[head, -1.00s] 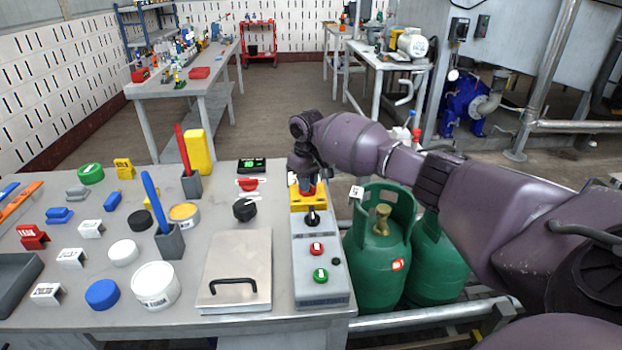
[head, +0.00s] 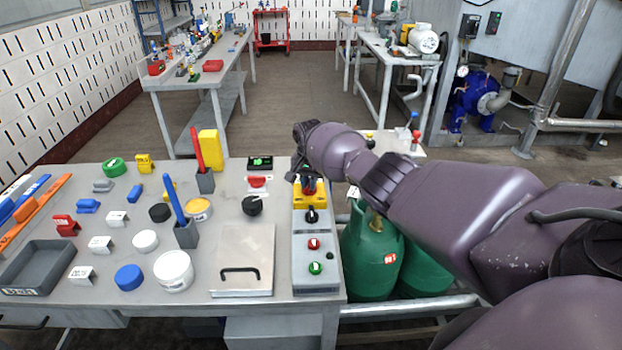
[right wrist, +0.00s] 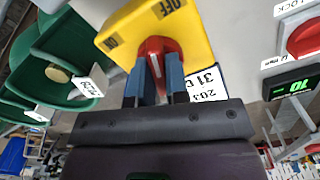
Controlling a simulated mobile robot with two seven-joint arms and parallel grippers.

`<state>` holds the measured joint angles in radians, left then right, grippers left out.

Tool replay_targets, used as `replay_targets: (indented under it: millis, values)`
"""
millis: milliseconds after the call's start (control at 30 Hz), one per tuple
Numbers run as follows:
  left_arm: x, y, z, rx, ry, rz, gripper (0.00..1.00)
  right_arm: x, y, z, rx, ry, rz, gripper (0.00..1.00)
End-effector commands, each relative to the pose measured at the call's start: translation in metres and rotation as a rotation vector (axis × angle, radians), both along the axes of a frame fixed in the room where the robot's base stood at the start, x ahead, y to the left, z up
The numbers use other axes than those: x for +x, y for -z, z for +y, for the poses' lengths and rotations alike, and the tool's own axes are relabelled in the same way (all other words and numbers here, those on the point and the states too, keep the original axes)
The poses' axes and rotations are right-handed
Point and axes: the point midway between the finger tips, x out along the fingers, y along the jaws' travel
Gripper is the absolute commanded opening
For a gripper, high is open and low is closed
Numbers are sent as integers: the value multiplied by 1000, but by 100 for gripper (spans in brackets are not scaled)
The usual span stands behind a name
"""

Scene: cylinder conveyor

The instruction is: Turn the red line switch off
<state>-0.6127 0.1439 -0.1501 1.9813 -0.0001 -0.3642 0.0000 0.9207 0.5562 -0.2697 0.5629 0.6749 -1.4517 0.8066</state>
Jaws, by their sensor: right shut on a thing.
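The red line switch (right wrist: 155,47) is a red rotary handle on a yellow plate (right wrist: 197,25) at the far end of the grey control box. In the right wrist view the plate carries the word OFF near its top edge and a smaller dark label at its left corner. My right gripper (right wrist: 158,72) has a finger on each side of the red handle and is shut on it. In the head view my right gripper (head: 308,180) comes down over the yellow plate (head: 309,205) and hides most of the switch. My left gripper is out of view.
The control box also holds a black knob (head: 312,216), a red button (head: 313,244) and a green button (head: 315,268). Green gas cylinders (head: 368,260) stand right of the table, under my right arm. A black dial (head: 252,206) and a metal lid (head: 243,262) lie to the left.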

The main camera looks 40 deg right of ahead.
Motion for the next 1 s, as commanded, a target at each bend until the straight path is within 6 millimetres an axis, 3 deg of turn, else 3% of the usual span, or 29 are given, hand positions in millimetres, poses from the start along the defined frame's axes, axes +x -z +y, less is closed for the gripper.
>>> replay_targets:
  millis: [200,500,1000]
  values:
    - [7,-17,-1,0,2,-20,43,0,-1,1,2,182,2,0]
    - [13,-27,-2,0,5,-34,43,-1,0,0,0,359,3,0]
    - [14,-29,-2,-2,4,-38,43,0,1,0,-1,440,1,0]
